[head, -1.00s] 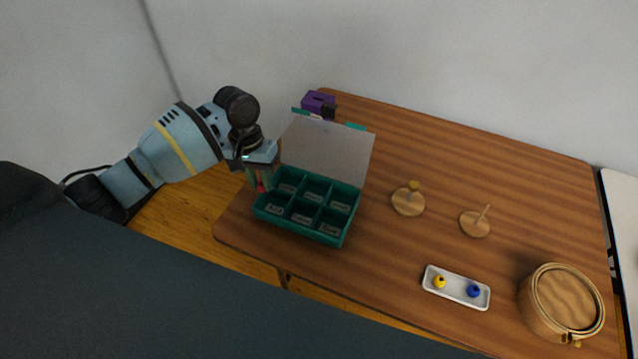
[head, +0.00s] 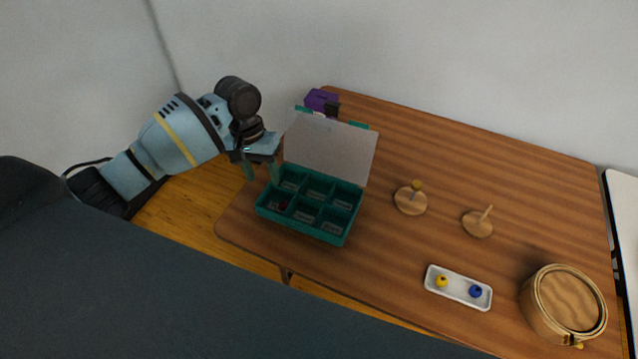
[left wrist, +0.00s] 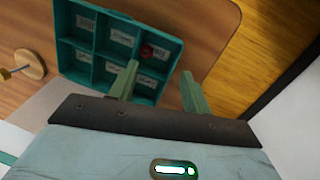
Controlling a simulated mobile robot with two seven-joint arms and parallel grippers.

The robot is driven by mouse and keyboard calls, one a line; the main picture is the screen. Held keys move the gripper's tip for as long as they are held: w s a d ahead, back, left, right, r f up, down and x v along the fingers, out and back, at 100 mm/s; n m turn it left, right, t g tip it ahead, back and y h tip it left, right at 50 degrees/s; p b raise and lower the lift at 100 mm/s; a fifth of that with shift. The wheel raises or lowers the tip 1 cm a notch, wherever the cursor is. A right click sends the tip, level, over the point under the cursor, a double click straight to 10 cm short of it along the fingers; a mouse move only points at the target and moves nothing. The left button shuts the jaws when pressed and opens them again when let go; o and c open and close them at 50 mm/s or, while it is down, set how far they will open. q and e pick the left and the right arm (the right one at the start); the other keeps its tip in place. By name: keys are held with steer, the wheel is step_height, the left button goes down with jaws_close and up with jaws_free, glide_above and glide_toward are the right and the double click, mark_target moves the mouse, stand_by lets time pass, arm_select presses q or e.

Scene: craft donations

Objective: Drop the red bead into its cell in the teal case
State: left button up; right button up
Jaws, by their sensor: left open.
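The teal case (head: 300,228) stands open near the table's left edge, its pale lid raised at the back. It has two rows of labelled cells. The red bead (head: 282,206) lies in the front-left cell in the head view. It also shows against that corner cell's label in the left wrist view (left wrist: 147,51). My left gripper (head: 261,174) is open and empty, above the case's left end, with one finger beside the case and one over it. Its spread fingers (left wrist: 158,70) show apart from the bead in the left wrist view. My right gripper is out of view.
A white tray (head: 458,301) holds a yellow bead (head: 442,281) and a blue bead (head: 476,291). Two wooden peg stands (head: 410,204) (head: 478,227) stand mid-table. A round wooden box (head: 562,305) is at front right. A purple box (head: 320,99) sits behind the lid.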

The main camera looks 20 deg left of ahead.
arm_select(q)
step_height(320, 180, up, 6)
steer(key=shift+w+a, duration=0.25)
steer(key=shift+a, duration=0.2)
stand_by(0.4)
steer(key=s+d+f+m+t, duration=0.1)
steer(key=s+d+f+m, duration=0.1)
steer(key=s+d+f, duration=0.55)
steer(key=s+d+f+m, duration=0.2)
steer(key=s+d+f, duration=0.3)
steer(key=s+f, duration=0.4)
steer(key=s+a+r+n+t+y, duration=0.1)
steer(key=s+a, duration=0.1)
steer(key=s, duration=0.8)
steer(key=s+a+r+y, duration=0.1)
steer(key=s+a, duration=0.2)
steer(key=s, duration=0.7)
steer(key=w+d+f+t+h, duration=0.1)
steer(key=w+f+t, duration=0.2)
steer(key=f+t, duration=0.1)
steer(key=w+d+f+t+h, duration=0.1)
steer(key=w+d+f+t, duration=0.1)
steer(key=f, duration=0.3)
steer(key=shift+w+d+f+t, duration=0.3)
steer(key=shift+w+t, duration=0.25)
steer(key=shift+t, duration=0.35)
